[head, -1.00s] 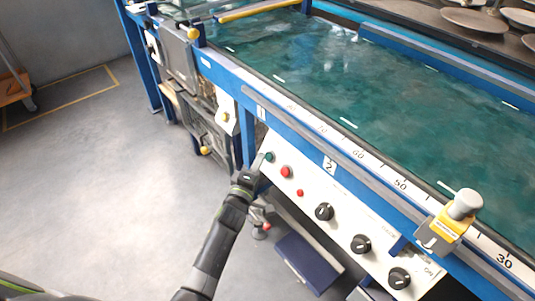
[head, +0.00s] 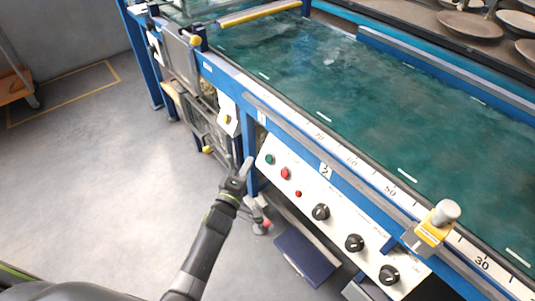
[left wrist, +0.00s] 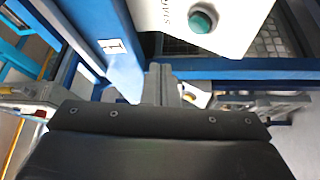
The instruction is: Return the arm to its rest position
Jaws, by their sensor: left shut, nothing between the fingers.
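My left arm reaches up from the bottom of the head view. Its gripper (head: 246,168) is shut and empty. It is in front of the blue frame, just left of the white control panel (head: 312,196), apart from the green button (head: 269,159). In the left wrist view the shut fingers (left wrist: 160,85) point toward the machine, and the green button (left wrist: 203,19) shows above and to the right of them on the panel. My right gripper is in neither view.
A red button (head: 285,173) and black knobs (head: 354,243) line the panel. Above is the green belt (head: 330,90), with a yellow emergency-stop box (head: 434,228) on its front rail. Open grey floor (head: 110,170) lies to the left. A dark blue box (head: 304,256) is below the panel.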

